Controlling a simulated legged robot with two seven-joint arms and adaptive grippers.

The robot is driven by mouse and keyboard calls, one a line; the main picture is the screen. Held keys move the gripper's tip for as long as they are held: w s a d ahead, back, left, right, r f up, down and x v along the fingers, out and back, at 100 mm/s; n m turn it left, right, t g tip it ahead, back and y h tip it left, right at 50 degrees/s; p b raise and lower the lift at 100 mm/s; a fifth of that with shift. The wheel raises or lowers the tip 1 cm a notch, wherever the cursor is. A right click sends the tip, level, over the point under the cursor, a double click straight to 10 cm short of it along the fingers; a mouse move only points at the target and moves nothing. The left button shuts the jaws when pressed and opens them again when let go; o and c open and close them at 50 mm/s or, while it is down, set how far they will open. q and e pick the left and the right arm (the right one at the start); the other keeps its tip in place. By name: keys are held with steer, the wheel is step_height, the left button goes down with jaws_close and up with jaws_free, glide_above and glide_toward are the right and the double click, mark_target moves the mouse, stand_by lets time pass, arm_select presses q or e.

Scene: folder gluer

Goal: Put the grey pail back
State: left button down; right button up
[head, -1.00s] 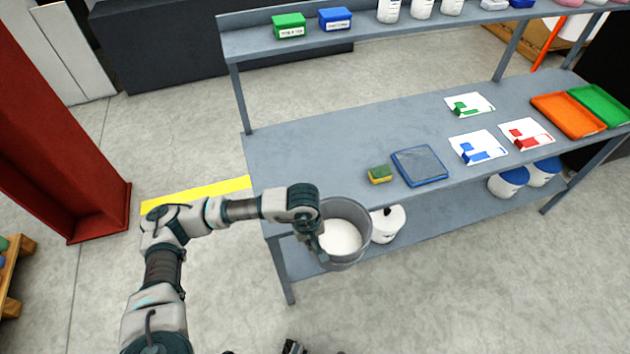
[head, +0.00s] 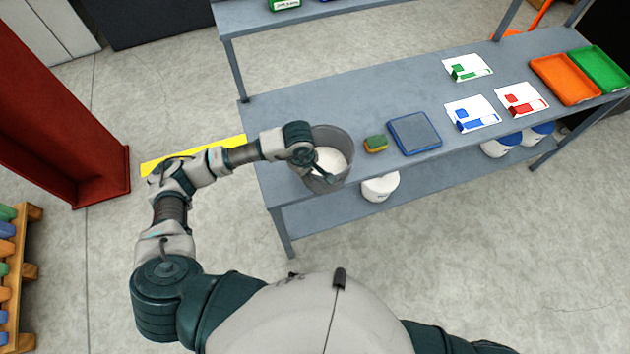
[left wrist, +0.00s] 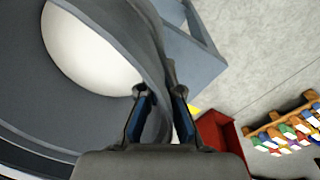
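The grey pail (head: 340,138) has white contents and is at the left end of the grey workbench (head: 275,150), by its front edge. I cannot tell whether its base touches the bench top. My left gripper (head: 312,168) is shut on the pail's wall at the rim. In the left wrist view, the fingers (left wrist: 160,95) lie on either side of the wall of the pail (left wrist: 115,22), whose white contents fill much of the upper left. The pail's base is hidden. My right gripper is not in view.
Cards with coloured blocks and orange (head: 565,80) and green trays are farther right. A white tub (head: 380,187) stands on the lower shelf. A red column (head: 70,120) stands left.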

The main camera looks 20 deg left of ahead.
arm_select(q)
steer(key=w+a+f, duration=0.1)
steer(key=w, duration=0.1)
steer(key=w+a+f+p, duration=0.1)
steer(key=w+a+f, duration=0.1)
steer(key=w+a+f+p, duration=0.1)
steer(key=w+a, duration=0.1)
steer(key=w, duration=0.1)
steer(key=shift+a+f, duration=0.15)
steer(key=shift+a, duration=0.25)
steer(key=shift+a+f, duration=0.15)
steer(key=shift+a, duration=0.25)
steer(key=c, duration=1.4)
jaws_free()
steer(key=shift+s+a+f, duration=0.1)
steer(key=shift+a, duration=0.05)
steer(key=shift+c, duration=0.2)
steer(key=shift+o, duration=0.6)
steer(key=shift+a, duration=0.1)
steer(key=shift+d, duration=0.25)
step_height(320, 180, up, 12)
steer(key=b, duration=0.1)
steer(key=shift+s, duration=0.45)
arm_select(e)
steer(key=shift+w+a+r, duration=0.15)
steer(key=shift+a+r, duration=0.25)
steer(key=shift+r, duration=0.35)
